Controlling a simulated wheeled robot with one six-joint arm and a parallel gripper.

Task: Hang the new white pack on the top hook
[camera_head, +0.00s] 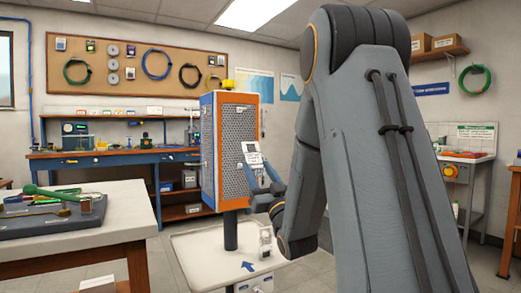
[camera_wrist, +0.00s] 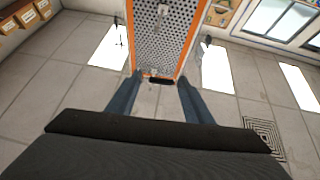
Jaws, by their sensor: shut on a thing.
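A small white pack (camera_head: 252,153) with a dark marking is at the tips of my gripper (camera_head: 259,168) in the head view. My gripper is shut on it, beside the perforated panel (camera_head: 236,135) of an orange-edged blue cabinet. Whether the pack touches the panel cannot be told. In the wrist view, my two fingers (camera_wrist: 158,80) point at the panel (camera_wrist: 160,40), with a small dark piece between their tips. A small pale fitting (camera_wrist: 162,10) shows higher on the panel; I cannot tell if it is the top hook.
A white tray (camera_head: 190,262) with a blue arrow lies below the cabinet. Another small white unit (camera_head: 265,240) stands at its right. A pale table (camera_head: 125,205) with a dark tool mat is at the left. A blue workbench (camera_head: 100,160) stands behind. Grey floor surrounds the cabinet.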

